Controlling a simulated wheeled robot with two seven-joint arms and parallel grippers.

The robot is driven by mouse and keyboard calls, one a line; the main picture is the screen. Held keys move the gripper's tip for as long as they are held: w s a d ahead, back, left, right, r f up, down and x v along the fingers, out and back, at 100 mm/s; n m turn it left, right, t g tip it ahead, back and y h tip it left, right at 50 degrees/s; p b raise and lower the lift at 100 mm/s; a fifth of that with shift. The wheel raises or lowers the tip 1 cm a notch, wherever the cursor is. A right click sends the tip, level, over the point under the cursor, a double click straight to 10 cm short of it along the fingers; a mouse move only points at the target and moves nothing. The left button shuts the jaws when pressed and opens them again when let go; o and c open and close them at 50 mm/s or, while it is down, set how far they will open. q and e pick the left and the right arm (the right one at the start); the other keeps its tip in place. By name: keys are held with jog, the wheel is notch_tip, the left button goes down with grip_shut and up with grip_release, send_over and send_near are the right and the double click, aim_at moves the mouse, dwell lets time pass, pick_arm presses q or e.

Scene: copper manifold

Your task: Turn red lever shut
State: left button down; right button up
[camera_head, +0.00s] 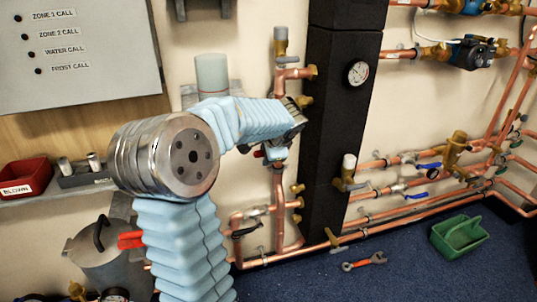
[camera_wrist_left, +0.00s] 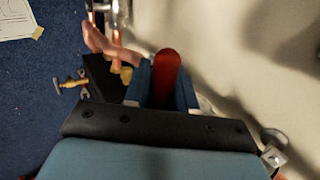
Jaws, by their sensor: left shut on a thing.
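The red lever (camera_wrist_left: 167,62) shows in the left wrist view as a rounded red handle between the two blue fingers of my left gripper (camera_wrist_left: 165,88). The gripper is shut on it. In the head view my left gripper (camera_head: 274,152) is at the vertical copper pipe, left of the black column. Only a small bit of red (camera_head: 258,154) shows there; the arm and gripper hide most of the lever and its valve. My right gripper is in neither view.
A black column (camera_head: 335,120) with a gauge (camera_head: 358,73) stands just right of my gripper. Copper pipes with blue-handled valves (camera_head: 424,194) run along the right wall. A green tray (camera_head: 458,235) and a red-handled wrench (camera_head: 364,262) lie on the blue floor. A red bin (camera_head: 24,178) sits at left.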

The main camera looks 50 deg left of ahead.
pick_arm(q)
jog(key=shift+w+r, duration=0.1)
jog(key=shift+r, duration=0.1)
jog(key=c, duration=1)
grip_release()
jog(key=shift+c, duration=0.2)
jog(key=v, duration=1.3)
jog(key=shift+d+r, duration=0.25)
